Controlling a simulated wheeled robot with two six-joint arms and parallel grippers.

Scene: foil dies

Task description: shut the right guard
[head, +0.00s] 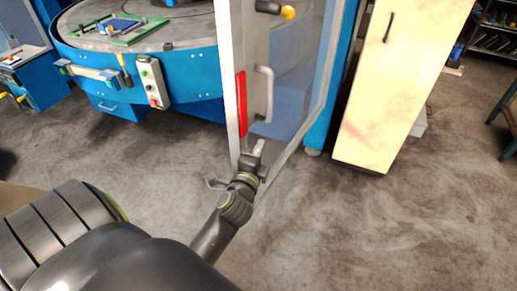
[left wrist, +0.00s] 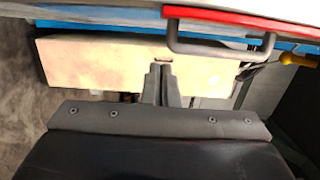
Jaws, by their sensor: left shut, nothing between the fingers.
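The right guard is a clear panel (head: 300,75) in a pale grey frame, standing swung out from the blue machine in the head view. Its near edge carries a red strip (head: 241,103) and a grey bar handle (head: 265,92). My left gripper (head: 257,149) is shut and empty, just below the handle, near the guard's lower edge; I cannot tell whether it touches. In the left wrist view my gripper's fingers (left wrist: 161,69) point up the picture, with the handle (left wrist: 220,49) above and to the right of them. My right gripper is out of view.
The blue machine with a round table (head: 190,35) stands behind the guard, with a control box (head: 152,84) on its side. A cream cabinet (head: 390,90) stands right of the guard. The grey floor (head: 400,230) at front right is clear.

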